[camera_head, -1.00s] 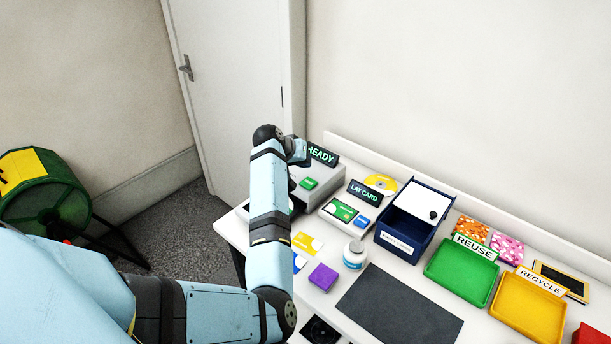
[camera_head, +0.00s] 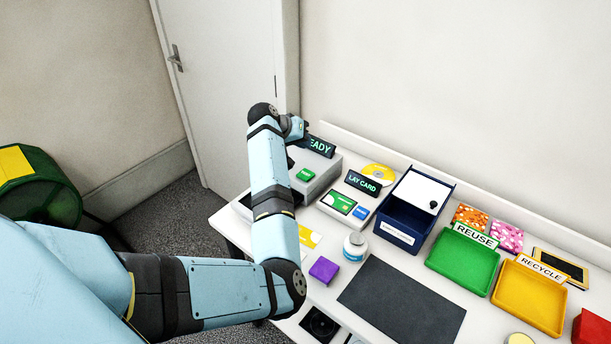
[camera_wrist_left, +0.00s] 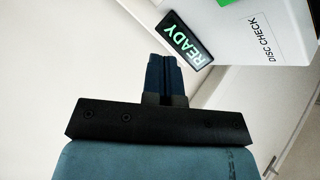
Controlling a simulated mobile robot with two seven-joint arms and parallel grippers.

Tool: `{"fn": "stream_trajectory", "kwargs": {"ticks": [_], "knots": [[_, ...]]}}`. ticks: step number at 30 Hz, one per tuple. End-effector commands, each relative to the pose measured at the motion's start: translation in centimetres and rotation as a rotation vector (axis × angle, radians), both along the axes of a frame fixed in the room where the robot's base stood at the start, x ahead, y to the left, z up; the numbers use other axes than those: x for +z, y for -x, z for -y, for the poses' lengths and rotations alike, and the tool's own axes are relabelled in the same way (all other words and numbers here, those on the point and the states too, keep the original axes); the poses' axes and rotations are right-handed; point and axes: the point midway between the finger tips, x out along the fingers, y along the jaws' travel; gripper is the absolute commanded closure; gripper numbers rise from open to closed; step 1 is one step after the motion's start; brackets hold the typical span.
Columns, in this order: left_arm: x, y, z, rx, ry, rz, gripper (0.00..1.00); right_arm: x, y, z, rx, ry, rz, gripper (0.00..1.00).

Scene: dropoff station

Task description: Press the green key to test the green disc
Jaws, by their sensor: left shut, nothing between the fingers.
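The green key (camera_head: 306,174) sits on top of the grey disc-check box (camera_head: 322,174). The box's sign (camera_head: 319,146) reads READY. My left gripper (camera_head: 299,128) is beside the sign, behind the key, partly hidden by my wrist. In the left wrist view its fingers (camera_wrist_left: 165,62) are shut and empty, with the READY sign (camera_wrist_left: 187,38) just beyond them. There the white box face (camera_wrist_left: 262,30) reads DISC CHECK, and the key (camera_wrist_left: 225,2) is cut by the top edge. The gripper looks apart from the key. I see no green disc; my forearm covers part of the box.
A LAY CARD reader (camera_head: 345,206) and a yellow disc (camera_head: 379,174) are right of the box. Beyond are a blue bin (camera_head: 407,222), a green REUSE tray (camera_head: 462,262) and a yellow RECYCLE tray (camera_head: 529,297).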

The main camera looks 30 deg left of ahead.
Motion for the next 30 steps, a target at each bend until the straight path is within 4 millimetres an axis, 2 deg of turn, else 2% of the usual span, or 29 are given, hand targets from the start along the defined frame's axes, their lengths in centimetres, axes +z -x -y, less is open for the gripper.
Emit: {"fn": "stream_trajectory", "kwargs": {"ticks": [1, 12, 19, 30], "knots": [[-0.9, 0.0, 0.0, 0.0, 0.001, 0.0, 1.0, -0.9, 0.0, 0.0, 0.001, 0.0, -0.001, 1.0], [-6.2, 0.0, 0.1, -0.001, 0.001, 0.0, 1.0, -5.7, 0.0, -0.6, 0.012, -0.007, -0.003, 1.0], [-7.7, 0.0, 0.0, 0.001, -0.001, 0.0, 1.0, -5.7, 0.0, -0.4, 0.01, -0.005, -0.002, 1.0], [-8.0, 0.0, 0.0, 0.0, 0.0, 0.0, 1.0, -5.5, -0.2, -0.2, 0.006, -0.002, 0.003, 1.0]]}}
